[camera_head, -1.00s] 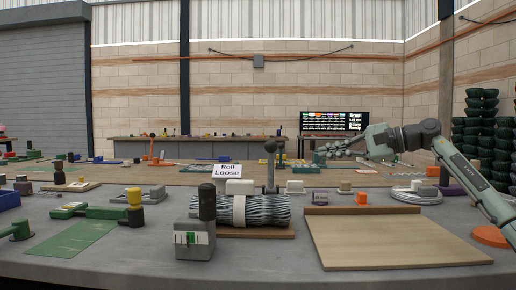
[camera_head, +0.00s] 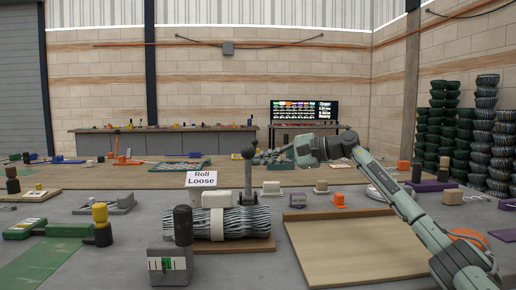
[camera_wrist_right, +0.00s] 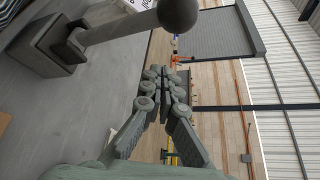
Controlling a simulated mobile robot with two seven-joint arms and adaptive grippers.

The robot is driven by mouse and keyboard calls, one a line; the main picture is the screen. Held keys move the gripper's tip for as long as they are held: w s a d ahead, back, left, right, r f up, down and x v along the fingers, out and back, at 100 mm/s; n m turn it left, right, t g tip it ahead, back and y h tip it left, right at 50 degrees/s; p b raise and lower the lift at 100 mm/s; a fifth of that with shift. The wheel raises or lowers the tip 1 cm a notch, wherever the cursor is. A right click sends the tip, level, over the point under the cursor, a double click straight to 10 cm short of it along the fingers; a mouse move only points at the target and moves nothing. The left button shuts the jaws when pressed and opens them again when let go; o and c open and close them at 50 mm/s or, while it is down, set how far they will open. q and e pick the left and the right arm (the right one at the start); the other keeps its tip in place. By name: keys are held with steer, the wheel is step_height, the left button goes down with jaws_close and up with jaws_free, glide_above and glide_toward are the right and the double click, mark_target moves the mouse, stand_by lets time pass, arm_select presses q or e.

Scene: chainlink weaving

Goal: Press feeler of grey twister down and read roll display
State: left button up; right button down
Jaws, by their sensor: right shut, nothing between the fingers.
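A bundle of grey twisted wire (camera_head: 243,223) lies on a brown board in the middle of the bench. A white sign reading "Roll Loose" (camera_head: 201,179) stands above its left part. A grey upright lever with a ball top (camera_head: 248,154), seemingly the feeler, stands at the roll; it looks raised. In the right wrist view its ball (camera_wrist_right: 177,14) and rod are close, at the top. My right gripper (camera_head: 264,157) is shut and empty, just right of the ball in the head view; contact cannot be told. Its fingers also show in the wrist view (camera_wrist_right: 164,88). My left gripper is not visible.
A grey box with a black knob (camera_head: 170,263) stands front left of the roll. A wooden board (camera_head: 350,250) lies to the right. An orange block (camera_head: 339,199) and a wire coil are behind it. A green device (camera_head: 65,230) is at left.

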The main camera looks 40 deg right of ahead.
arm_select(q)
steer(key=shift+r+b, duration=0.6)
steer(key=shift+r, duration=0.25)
arm_select(e)
steer(key=a, duration=0.1)
steer(key=s+a+r, duration=0.1)
steer(key=a, duration=0.1)
steer(key=shift+s+r, duration=0.25)
steer(key=shift+s, duration=0.05)
